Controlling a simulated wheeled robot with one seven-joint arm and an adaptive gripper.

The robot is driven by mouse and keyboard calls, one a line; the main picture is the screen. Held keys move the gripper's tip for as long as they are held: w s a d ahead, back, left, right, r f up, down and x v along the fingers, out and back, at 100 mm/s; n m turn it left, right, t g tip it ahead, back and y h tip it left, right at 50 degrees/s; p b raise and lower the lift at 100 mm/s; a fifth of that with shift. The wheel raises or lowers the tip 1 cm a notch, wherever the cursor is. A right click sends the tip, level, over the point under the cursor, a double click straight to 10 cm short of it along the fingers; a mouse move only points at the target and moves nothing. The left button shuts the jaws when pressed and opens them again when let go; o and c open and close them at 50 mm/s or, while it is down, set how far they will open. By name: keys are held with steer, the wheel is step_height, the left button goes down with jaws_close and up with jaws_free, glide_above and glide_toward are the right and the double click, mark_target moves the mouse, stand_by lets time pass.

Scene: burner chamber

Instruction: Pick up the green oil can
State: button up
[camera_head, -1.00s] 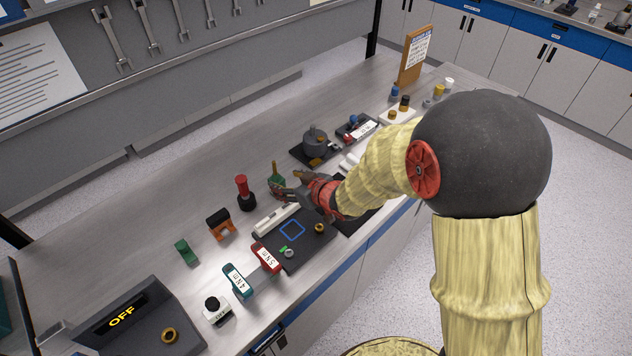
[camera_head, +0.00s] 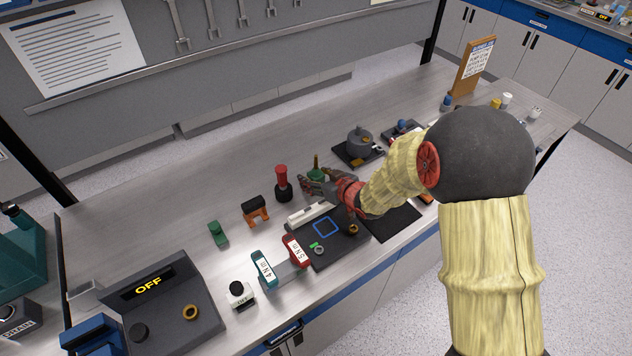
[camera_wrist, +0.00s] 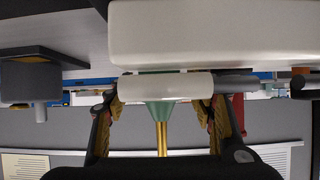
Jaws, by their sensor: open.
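The green oil can (camera_head: 316,174) stands on the bench, with a thin brass spout pointing up. My gripper (camera_head: 308,184) is low over the bench, right at the can, and partly covers its lower body. In the wrist view, the green can (camera_wrist: 160,112) and its brass spout show between the two spread fingers of my gripper (camera_wrist: 163,125). A white cylindrical part covers some of the can there. The fingers are open, and I cannot tell whether either touches the can.
A red-topped dark bottle (camera_head: 282,183) stands just left of the gripper. A white bar (camera_head: 310,214) lies in front, beside a dark mat with a blue square (camera_head: 327,227). A grey pot (camera_head: 359,142) stands behind to the right. The back left bench is clear.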

steer(key=shift+r, duration=0.1)
steer(key=shift+c, duration=0.3)
jaws_close()
stand_by(0.4)
